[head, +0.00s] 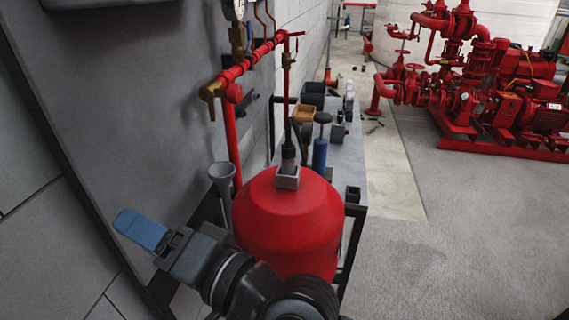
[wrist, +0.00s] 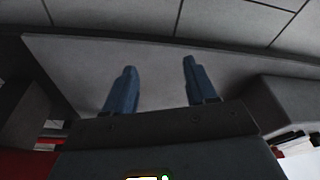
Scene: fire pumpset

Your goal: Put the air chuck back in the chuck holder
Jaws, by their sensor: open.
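A dark, cylindrical piece with a grey band, which looks like the air chuck (head: 288,155), stands upright above the red tank, with a dark hose rising from its top. Its lower end is at a square grey socket, apparently the chuck holder (head: 288,180), on top of the tank; how deep it sits is hidden. My gripper (head: 141,230) is at the left, well away from both and in front of the grey panel. In the wrist view its two blue fingers (wrist: 157,88) are spread apart with nothing between them. Neither chuck nor holder can be made out there.
The red tank (head: 288,225) stands beside my arm. A grey funnel (head: 222,174) and red piping (head: 232,140) are left of it. The bench (head: 347,155) behind carries a blue cylinder (head: 320,153) and small bins. Red pumps (head: 490,85) stand far right; the floor between is open.

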